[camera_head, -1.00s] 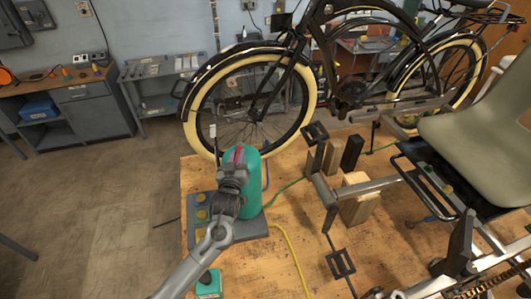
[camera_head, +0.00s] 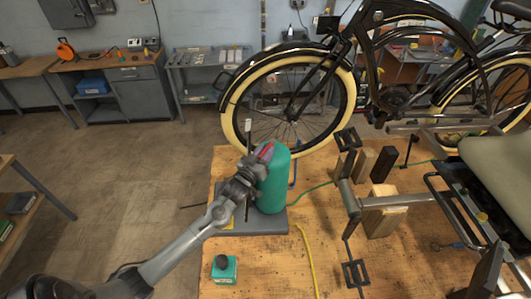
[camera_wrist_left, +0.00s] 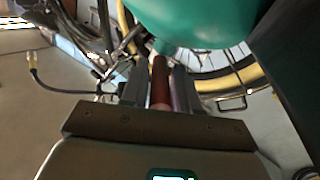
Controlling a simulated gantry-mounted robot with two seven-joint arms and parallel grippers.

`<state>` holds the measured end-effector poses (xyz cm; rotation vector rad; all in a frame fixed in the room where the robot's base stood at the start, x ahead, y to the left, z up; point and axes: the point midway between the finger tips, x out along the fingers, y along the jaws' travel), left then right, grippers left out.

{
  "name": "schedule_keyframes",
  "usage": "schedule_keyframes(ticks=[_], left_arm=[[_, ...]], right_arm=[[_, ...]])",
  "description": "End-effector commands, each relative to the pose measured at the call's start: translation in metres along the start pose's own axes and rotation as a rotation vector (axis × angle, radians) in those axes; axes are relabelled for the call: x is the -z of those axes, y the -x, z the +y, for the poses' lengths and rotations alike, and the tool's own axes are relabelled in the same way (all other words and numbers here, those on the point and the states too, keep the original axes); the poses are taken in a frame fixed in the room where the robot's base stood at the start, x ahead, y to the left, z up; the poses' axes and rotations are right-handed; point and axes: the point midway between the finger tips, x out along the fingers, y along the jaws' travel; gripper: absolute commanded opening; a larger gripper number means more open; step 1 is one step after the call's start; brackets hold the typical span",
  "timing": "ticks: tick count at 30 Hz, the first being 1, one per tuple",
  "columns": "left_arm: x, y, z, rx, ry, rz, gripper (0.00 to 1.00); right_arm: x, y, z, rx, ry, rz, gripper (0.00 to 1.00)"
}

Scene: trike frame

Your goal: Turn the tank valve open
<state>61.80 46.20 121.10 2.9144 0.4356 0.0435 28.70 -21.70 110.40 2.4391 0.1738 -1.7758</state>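A teal tank (camera_head: 273,182) stands upright on a grey base plate on the wooden workbench. It also fills the top of the left wrist view (camera_wrist_left: 205,22). My left gripper (camera_head: 262,158) is at the tank's upper left side, by the red valve handle (camera_head: 267,152). In the left wrist view, the gripper's two fingers (camera_wrist_left: 160,90) lie close on either side of the red handle (camera_wrist_left: 159,80), apparently touching it. The gripper hides part of the tank's top in the head view. My right gripper is not in view.
A black bicycle with cream tyres (camera_head: 232,125) stands behind the workbench (camera_head: 275,265). A small teal box (camera_head: 224,270) sits at the bench's front left. A grey metal frame (camera_head: 385,201) and wooden blocks (camera_head: 382,222) are right of the tank. A yellow cable crosses the bench.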

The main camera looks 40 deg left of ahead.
Motion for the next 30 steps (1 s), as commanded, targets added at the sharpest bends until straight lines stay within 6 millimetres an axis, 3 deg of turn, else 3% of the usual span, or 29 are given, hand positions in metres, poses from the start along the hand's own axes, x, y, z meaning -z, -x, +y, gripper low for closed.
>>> schedule_keyframes(ticks=[3,14,20,30], left_arm=[[0.000,0.000,0.000,0.001,0.000,0.000,0.45],[-0.001,0.004,0.000,0.001,0.000,-0.001,0.45],[-0.002,0.027,0.000,0.000,0.000,-0.001,0.45],[-0.002,0.084,-0.001,0.001,0.000,-0.002,0.45]], right_arm=[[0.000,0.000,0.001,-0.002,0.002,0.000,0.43],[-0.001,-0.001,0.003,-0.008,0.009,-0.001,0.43],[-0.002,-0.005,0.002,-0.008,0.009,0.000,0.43],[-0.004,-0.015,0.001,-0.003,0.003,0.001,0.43]])
